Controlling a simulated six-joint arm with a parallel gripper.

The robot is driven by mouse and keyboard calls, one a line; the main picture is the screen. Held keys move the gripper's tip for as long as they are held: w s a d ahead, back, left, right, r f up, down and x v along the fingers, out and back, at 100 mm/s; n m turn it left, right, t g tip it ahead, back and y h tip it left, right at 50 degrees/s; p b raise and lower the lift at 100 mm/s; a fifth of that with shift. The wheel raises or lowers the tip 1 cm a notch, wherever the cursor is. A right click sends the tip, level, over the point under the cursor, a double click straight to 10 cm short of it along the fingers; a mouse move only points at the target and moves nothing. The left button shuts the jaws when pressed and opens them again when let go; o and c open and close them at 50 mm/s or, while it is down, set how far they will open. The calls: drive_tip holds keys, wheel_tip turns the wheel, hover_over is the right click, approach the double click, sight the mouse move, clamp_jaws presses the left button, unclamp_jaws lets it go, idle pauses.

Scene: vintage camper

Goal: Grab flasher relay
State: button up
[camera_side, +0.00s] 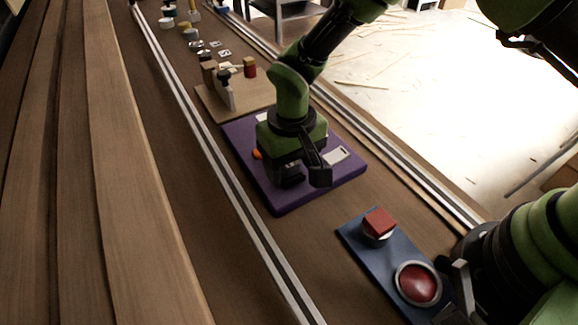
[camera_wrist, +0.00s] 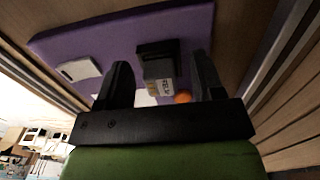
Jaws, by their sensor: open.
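The flasher relay (camera_wrist: 160,62) is a small black box with a pale label that reads roughly "RELAY". It stands on the purple board (camera_wrist: 225,14). In the wrist view it shows in the gap between the two black fingers of my gripper (camera_wrist: 160,75), with space on both sides. My gripper is open and holds nothing. In the side view my gripper (camera_side: 303,174) is low over the purple board (camera_side: 288,204), pointing down. There the fingers and wrist largely hide the relay.
A white plate-like part (camera_side: 337,156) and an orange round part (camera_wrist: 183,98) are on the purple board near my gripper. A blue board (camera_side: 358,237) with a red block (camera_side: 379,221) and red button (camera_side: 418,284) is nearer. A tan board (camera_side: 242,92) lies behind.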

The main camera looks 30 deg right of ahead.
drive_tip(key=c, duration=1)
